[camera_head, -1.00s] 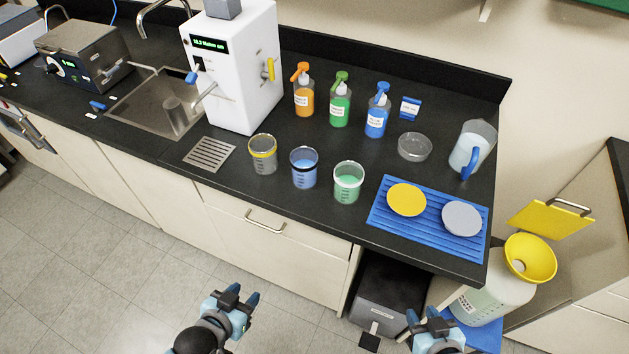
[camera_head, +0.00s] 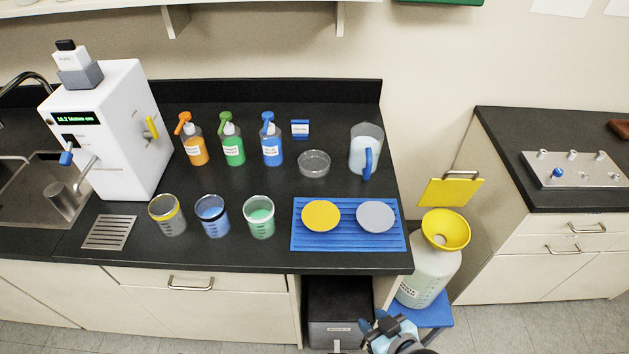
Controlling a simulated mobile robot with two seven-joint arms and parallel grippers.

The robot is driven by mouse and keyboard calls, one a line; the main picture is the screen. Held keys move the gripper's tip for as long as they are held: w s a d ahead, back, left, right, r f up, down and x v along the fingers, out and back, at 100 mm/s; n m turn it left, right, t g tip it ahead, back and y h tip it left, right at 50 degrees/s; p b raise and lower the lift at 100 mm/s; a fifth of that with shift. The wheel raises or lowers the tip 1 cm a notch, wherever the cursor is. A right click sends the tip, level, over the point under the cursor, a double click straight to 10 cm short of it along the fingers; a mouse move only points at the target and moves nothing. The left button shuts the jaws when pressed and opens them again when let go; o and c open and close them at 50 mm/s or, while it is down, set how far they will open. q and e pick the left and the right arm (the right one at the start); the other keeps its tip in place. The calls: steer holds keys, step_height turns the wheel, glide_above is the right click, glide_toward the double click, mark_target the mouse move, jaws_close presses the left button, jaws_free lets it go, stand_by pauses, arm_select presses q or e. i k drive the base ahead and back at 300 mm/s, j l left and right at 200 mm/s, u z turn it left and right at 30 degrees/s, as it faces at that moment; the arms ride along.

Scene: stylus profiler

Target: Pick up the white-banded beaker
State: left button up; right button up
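Three beakers stand in a row near the front edge of the black counter. The rightmost beaker (camera_head: 259,217) holds green liquid and has a pale, whitish band at its rim; it looks like the white-banded one. It stands upright with nothing touching it. The middle beaker (camera_head: 213,217) has blue liquid and a dark band. The left beaker (camera_head: 167,216) has a yellow band. My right gripper (camera_head: 374,321) is at the bottom of the view, in front of the counter, well to the right of and apart from the beakers. Its fingertips look apart and empty. My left gripper is out of view.
A blue mat (camera_head: 347,243) with a yellow and a grey disc lies right of the beakers. Pump bottles (camera_head: 232,151), a glass dish (camera_head: 314,164) and a jug (camera_head: 364,150) stand behind. A white machine (camera_head: 118,130) is left. A funnel-topped carboy (camera_head: 428,270) stands beyond the counter's right end.

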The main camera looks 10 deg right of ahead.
mark_target(258, 210)
steer(key=z, duration=1.45)
steer(key=u, duration=1.45)
steer(key=i+j+z, duration=0.25)
steer(key=j+z, duration=0.25)
steer(key=j, duration=0.25)
